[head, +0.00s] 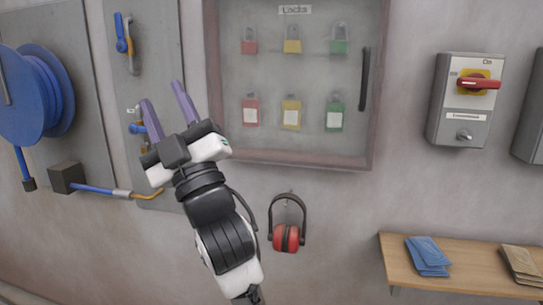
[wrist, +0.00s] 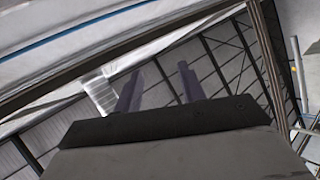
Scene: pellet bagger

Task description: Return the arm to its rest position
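My gripper (head: 168,109) is raised in front of the wall in the head view, left of the middle. Its two purple-grey fingers point up and stand apart, with nothing between them. In the wrist view the same gripper (wrist: 158,88) shows its fingers apart and empty against the roof beams. My arm (head: 222,222) comes up from the bottom of the head view and covers part of the wall and the lower left panel edge.
A glass-fronted lock cabinet (head: 290,158) with several coloured padlocks is just right of my gripper. Red ear defenders (head: 286,238) hang right of my arm. A blue hose reel (head: 35,95), a switch box (head: 465,118) and a wooden shelf (head: 465,280) are farther out.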

